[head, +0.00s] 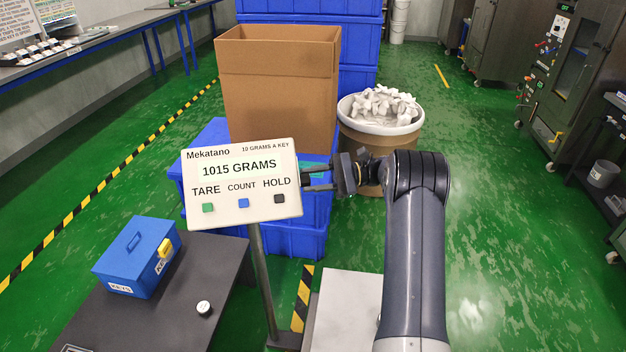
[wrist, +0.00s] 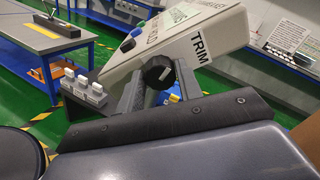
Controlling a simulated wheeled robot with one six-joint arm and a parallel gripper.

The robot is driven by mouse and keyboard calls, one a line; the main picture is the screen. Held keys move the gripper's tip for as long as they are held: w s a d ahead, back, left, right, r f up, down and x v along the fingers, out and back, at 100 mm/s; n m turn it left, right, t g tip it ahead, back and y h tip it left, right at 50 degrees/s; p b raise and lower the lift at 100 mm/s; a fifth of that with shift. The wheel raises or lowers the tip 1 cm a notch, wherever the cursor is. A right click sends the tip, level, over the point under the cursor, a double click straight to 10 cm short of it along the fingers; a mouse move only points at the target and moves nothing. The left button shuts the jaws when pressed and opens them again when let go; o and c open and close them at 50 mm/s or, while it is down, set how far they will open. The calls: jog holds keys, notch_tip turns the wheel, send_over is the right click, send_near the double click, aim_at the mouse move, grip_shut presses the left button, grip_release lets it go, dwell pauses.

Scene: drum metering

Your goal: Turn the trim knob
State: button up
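The scale's display head (head: 240,183) stands on a post and reads 1015 GRAMS, with TARE, COUNT and HOLD buttons on its front. The black trim knob (wrist: 158,72) is on its side face, beside the printed word TRIM, with a pale mark on it. In the head view the knob is hidden behind my gripper (head: 318,179), which reaches the head's right edge. In the wrist view my gripper (wrist: 160,82) has one finger on each side of the knob, and both appear to touch it.
A blue KEYS box (head: 137,257) and a small white round item (head: 203,308) are on the dark table (head: 160,320) at left. A cardboard box (head: 280,100) on blue crates stands behind the scale. A drum (head: 380,140) with white pieces stands behind my arm.

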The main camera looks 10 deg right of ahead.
jog(key=o, duration=0.3)
jog(key=shift+o, duration=0.2)
jog(key=d+p, duration=0.7)
jog(key=d, duration=0.3)
jog(key=shift+s+d, duration=0.2)
jog(key=shift+d, duration=0.15)
jog(key=shift+a+f+b, duration=0.15)
jog(key=shift+f+b, duration=0.05)
jog(key=shift+b, duration=0.55)
